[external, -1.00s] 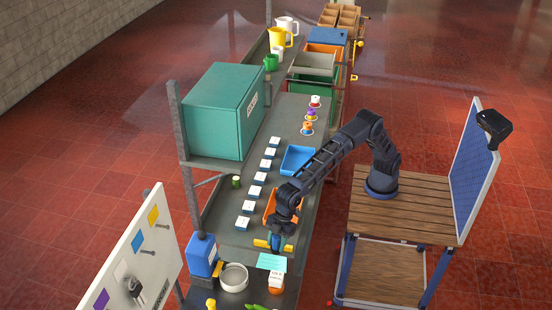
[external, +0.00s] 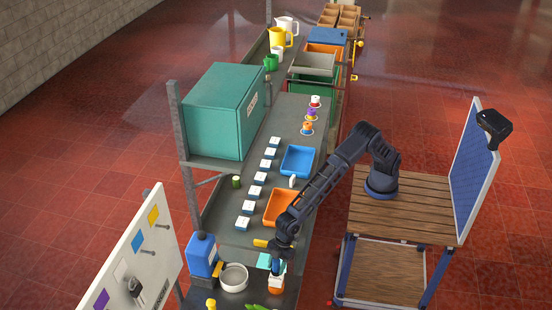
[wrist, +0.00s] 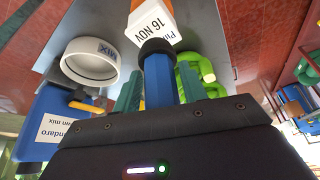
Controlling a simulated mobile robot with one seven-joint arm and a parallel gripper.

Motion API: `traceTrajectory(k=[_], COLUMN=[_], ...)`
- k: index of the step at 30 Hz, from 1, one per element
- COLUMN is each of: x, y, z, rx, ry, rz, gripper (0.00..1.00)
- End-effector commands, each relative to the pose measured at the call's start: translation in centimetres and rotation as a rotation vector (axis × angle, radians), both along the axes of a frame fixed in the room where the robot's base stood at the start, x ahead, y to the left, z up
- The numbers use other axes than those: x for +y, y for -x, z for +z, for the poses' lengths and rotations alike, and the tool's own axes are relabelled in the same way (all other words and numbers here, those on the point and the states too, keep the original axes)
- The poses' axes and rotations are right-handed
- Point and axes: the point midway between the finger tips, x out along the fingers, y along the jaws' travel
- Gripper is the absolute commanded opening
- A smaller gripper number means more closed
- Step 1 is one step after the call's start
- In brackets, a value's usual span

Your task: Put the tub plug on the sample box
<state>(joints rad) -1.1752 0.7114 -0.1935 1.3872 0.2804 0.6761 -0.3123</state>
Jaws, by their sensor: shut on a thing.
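The tub plug (wrist: 158,75) looks like a blue shaft with a dark round end. My gripper (wrist: 160,88) is shut on its blue part, with a teal finger on each side. In the external view my gripper (external: 277,262) points down at the near end of the bench. The sample box (wrist: 155,28) is white and orange with printed lettering including "16 NOV". It also shows in the external view (external: 276,283), just below my gripper. The plug's dark end overlaps the box's edge in the wrist view. I cannot tell whether they touch.
A white round dish (external: 234,277) and a blue jug (external: 202,255) stand left of the box. Green items (wrist: 194,80) lie close beside the plug in the wrist view.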

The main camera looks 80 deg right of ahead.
Motion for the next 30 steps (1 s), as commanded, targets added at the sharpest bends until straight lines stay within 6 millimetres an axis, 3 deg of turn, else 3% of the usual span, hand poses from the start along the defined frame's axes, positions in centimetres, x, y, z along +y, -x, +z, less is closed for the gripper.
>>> traceTrajectory(k=[5,16,17,20,30], x=[0.0,0.0,0.0,0.0,0.0], y=[0.0,0.0,0.0,0.0,0.0], z=[-2.2,-2.6,-2.6,-2.6,-2.3], rx=[0.001,0.000,0.000,0.000,0.000], ry=[0.002,0.001,0.001,0.001,0.000], rz=[-0.001,0.000,0.000,0.000,0.000], gripper=[0.17,0.17,0.44,0.64,0.64])
